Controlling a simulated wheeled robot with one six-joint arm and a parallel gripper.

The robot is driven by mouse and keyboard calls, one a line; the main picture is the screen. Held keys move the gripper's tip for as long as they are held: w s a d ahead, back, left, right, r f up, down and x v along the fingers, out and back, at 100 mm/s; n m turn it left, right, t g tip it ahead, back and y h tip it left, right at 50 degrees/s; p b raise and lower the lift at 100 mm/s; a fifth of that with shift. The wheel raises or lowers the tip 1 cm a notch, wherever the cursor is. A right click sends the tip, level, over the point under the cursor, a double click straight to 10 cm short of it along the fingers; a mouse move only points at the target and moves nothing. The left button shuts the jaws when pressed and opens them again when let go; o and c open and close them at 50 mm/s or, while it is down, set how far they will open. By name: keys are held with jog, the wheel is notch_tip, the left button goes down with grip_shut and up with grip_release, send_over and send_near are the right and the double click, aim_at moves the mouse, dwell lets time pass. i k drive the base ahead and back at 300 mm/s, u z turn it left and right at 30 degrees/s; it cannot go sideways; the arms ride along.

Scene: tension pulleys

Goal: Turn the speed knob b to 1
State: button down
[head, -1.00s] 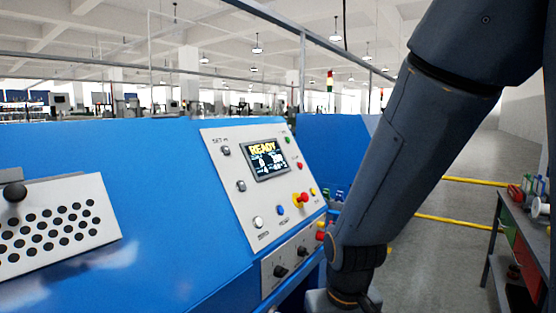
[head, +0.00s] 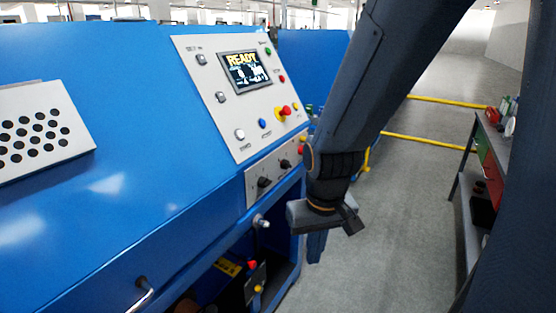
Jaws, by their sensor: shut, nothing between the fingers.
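Two dark knobs sit on the lower grey strip (head: 253,188) of the blue machine in the head view. One is the left knob (head: 264,182) and the other is the right knob (head: 285,164). Their labels are too small to read, so I cannot tell which is speed knob b or where each points. My gripper (head: 316,258) hangs fingers down, to the right of and below the knobs, apart from them. It is shut and empty.
Above the strip is a control panel (head: 205,88) with a lit READY screen (head: 246,71), buttons and a red stop button (head: 284,112). A metal lever (head: 261,221) sticks out below the strip. A workbench (head: 483,200) stands at right. The floor between is clear.

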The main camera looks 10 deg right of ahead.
aim_at(262, 182)
jog(key=u, duration=1.4)
jog(key=k, duration=0.55)
jog(key=z, duration=1.1)
